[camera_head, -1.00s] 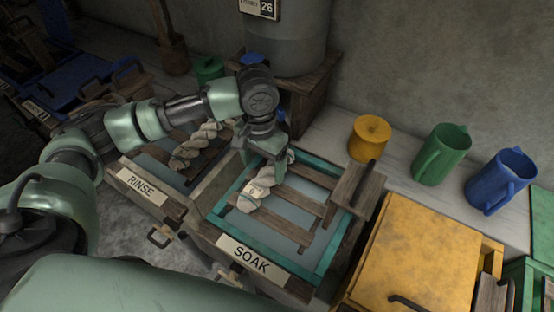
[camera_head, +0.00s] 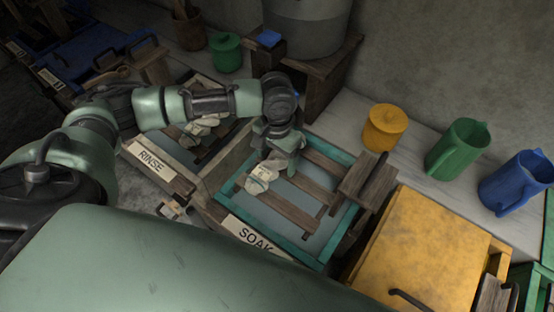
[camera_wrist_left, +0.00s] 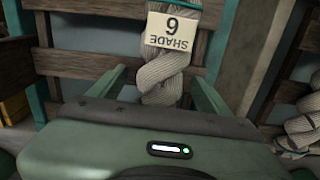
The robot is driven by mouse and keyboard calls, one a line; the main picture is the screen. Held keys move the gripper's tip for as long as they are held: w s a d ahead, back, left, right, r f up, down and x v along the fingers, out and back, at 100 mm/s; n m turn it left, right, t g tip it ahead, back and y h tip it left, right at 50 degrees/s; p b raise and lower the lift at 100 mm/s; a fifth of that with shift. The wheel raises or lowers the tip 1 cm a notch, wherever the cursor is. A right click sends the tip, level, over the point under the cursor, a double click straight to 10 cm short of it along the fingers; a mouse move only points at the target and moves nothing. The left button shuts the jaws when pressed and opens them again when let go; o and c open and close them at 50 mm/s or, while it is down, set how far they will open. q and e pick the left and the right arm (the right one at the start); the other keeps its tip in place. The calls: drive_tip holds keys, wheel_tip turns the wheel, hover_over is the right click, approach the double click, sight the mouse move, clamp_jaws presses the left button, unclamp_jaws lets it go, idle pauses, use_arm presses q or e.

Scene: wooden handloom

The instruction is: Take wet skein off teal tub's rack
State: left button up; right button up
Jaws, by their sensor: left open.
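The wet skein (camera_head: 258,179) is a pale grey twisted hank lying across the wooden slats of the rack (camera_head: 285,209) on the teal tub (camera_head: 326,243), labelled SOAK. In the left wrist view the skein (camera_wrist_left: 163,72) carries a tag reading SHADE 6. My left gripper (camera_head: 281,158) is over the skein's far part and hides it in the head view. In the left wrist view the gripper (camera_wrist_left: 158,83) is open, with one green finger on each side of the skein and gaps between. My right gripper is not in view.
A RINSE tub (camera_head: 160,172) with another skein (camera_head: 200,127) stands to the left. A wooden block (camera_head: 368,183) sits at the teal tub's right edge, beside a yellow lidded box (camera_head: 420,243). A yellow pot (camera_head: 384,127), green jug (camera_head: 457,148) and blue jug (camera_head: 515,183) stand behind.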

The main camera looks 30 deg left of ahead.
use_arm(q)
drive_tip(key=c, duration=1.5)
drive_tip(key=shift+c, duration=0.5)
drive_tip(key=shift+r, duration=0.2)
